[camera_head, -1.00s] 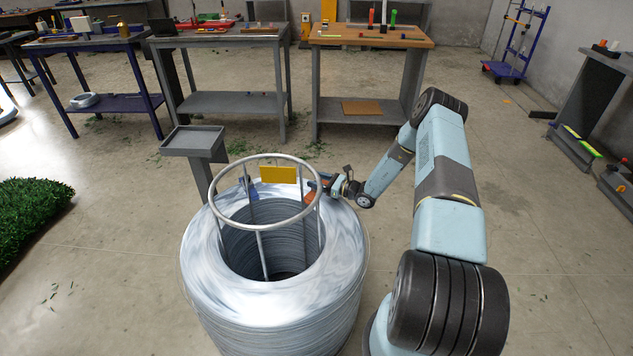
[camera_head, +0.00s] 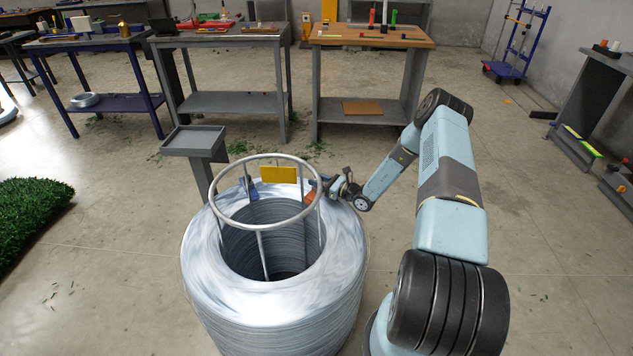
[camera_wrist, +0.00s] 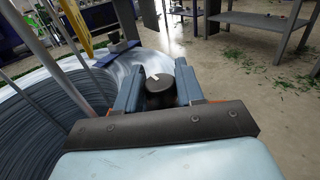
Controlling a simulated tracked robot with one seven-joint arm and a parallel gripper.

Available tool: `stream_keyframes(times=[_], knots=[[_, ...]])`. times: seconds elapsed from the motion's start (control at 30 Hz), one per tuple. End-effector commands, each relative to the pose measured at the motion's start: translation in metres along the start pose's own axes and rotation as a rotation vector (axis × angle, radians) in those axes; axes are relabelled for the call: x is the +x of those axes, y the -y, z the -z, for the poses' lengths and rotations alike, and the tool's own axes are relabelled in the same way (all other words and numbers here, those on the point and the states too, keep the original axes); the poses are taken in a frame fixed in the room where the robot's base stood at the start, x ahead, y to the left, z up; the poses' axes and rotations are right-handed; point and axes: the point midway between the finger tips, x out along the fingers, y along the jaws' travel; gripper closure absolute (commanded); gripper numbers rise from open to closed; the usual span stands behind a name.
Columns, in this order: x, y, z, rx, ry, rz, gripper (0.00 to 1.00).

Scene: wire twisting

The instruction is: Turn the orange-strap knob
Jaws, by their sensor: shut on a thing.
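The knob (camera_wrist: 158,84) is a dark round cap with a small pale mark on it. In the wrist view it sits between the two blue-grey fingers of my gripper (camera_wrist: 158,92), which is shut on it. An orange strap piece (camera_head: 311,190) lies on the coil's top beside the gripper in the head view; little of it shows. The wire coil (camera_head: 205,255) is a big silvery drum with a round metal frame (camera_head: 224,170) standing in it. My gripper (camera_head: 330,186) is at the coil's far right rim.
A yellow plate (camera_head: 278,174) hangs on the frame, and a blue piece (camera_head: 251,189) lies on the coil's far side. A grey tray stand (camera_head: 194,140) is behind the coil. Workbenches stand farther back.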

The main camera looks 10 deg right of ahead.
Motion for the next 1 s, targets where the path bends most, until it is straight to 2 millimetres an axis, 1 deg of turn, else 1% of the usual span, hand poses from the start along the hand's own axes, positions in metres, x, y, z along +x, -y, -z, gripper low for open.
stream_keyframes(times=[0.6, 0.8, 1.0], knots=[[-0.0023, 0.0024, 0.0002, 0.005, -0.001, 0.493, 0.93], [-0.002, 0.0019, 0.0003, 0.005, -0.001, 0.606, 0.93], [-0.0021, 0.0025, -0.0002, 0.005, 0.0, 0.674, 0.93]])
